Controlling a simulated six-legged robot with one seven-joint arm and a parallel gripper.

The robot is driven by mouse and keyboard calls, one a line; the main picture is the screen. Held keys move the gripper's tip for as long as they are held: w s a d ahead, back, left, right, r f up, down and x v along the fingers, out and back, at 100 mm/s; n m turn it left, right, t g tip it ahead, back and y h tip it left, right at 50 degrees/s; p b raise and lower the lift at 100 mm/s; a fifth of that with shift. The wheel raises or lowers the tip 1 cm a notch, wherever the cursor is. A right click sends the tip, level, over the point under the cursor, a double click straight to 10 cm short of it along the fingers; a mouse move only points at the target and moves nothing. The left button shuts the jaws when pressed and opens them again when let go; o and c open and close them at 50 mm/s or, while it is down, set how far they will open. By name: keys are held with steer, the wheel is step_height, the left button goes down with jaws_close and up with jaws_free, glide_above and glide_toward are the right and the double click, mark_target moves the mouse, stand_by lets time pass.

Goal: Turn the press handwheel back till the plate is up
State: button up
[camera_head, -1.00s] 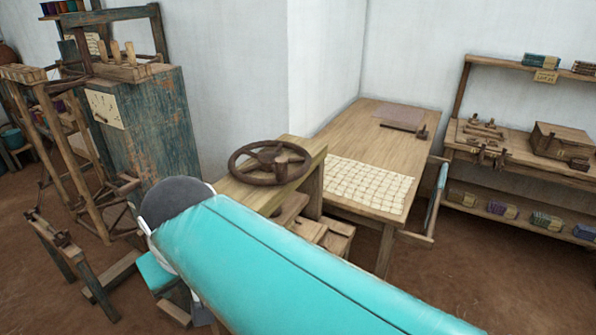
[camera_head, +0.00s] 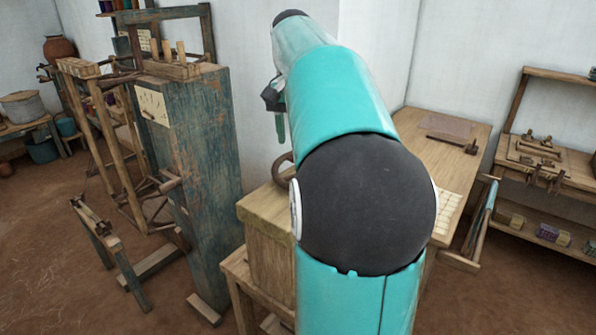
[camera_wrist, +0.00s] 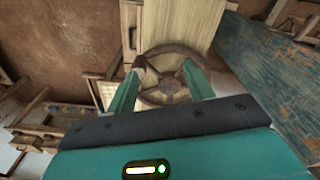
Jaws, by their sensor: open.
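The press handwheel (camera_wrist: 172,98) is a dark brown spoked wheel, seen from above in the wrist view. Its left rim edge (camera_head: 281,170) shows in the head view, the rest hidden by my arm. My gripper (camera_wrist: 162,68) is open, its two teal fingers spread over the wheel, one towards each side of the rim. I cannot tell whether they touch it. A small knob (camera_wrist: 139,62) stands at the rim by the left fingertip. In the head view my gripper (camera_head: 279,118) is partly seen above the wheel. The press plate cannot be made out.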

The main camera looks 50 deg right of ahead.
steer(key=s+d+m, duration=0.2)
steer(key=s+d, duration=0.1)
steer(key=d, duration=0.5)
steer(key=shift+y, duration=0.4)
step_height(320, 180, down, 14)
steer(key=shift+a+r, duration=0.15)
jaws_close()
